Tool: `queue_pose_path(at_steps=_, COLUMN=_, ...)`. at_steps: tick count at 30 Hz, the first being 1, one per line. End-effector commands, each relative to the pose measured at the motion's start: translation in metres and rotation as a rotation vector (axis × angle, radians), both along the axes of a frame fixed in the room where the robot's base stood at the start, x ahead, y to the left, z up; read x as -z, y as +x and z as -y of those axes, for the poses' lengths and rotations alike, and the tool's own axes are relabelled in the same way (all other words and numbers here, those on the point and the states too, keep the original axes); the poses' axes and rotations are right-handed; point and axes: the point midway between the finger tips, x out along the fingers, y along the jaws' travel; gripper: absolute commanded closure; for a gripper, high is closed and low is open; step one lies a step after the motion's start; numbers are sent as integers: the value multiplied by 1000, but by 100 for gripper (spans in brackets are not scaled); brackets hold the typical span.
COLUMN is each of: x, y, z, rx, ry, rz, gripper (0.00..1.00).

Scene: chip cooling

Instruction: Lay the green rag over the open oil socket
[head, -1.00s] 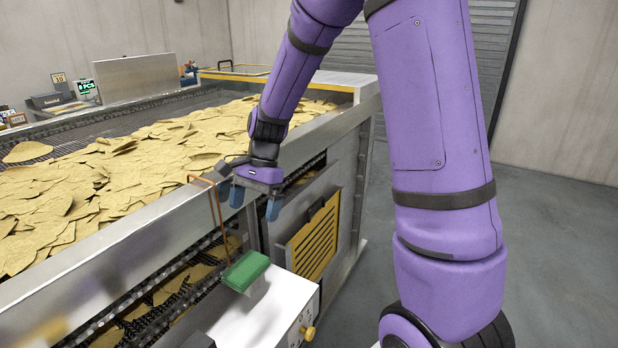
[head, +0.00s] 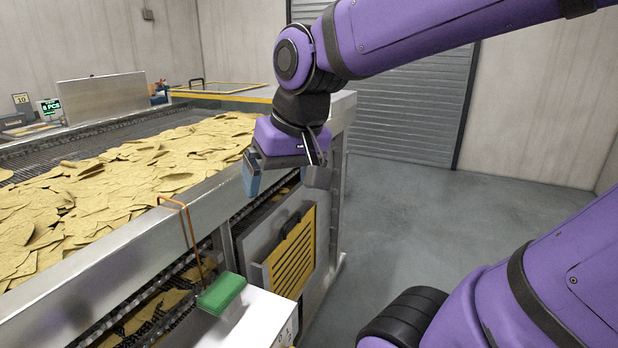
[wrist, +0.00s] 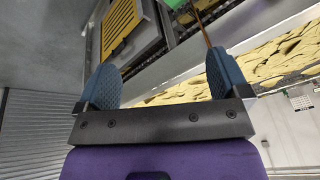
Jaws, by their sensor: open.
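A green folded rag (head: 221,293) lies on the edge of a white box below the conveyor's side in the head view. Part of something green, likely the rag, shows at the top edge of the wrist view (wrist: 186,72). My gripper (head: 285,178) is open and empty, raised above and to the right of the rag, over the side of the machine. Its two blue-grey fingers (wrist: 163,85) are spread apart in the wrist view. I cannot make out an open oil socket in either view.
A thin copper pipe (head: 187,222) rises beside the rag. A yellow slatted panel (head: 293,257) is on the machine's side. Chips (head: 120,180) cover the conveyor behind a metal wall. The white box (head: 258,318) stands in front. Grey floor at right is clear.

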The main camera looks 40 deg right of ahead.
Motion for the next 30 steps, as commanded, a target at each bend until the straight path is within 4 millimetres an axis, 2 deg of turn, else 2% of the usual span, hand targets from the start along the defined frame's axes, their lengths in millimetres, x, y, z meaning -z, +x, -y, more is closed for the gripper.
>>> queue_pose_path(at_steps=3, x=-8, y=-24, z=3, rx=-81, ry=-51, rz=65, gripper=6)
queue_pose_path(at_steps=9, x=-12, y=-46, z=8, rx=-166, ry=-110, rz=124, gripper=6)
queue_pose_path(at_steps=30, x=-12, y=-50, z=9, rx=-185, ry=-124, rz=135, gripper=6)
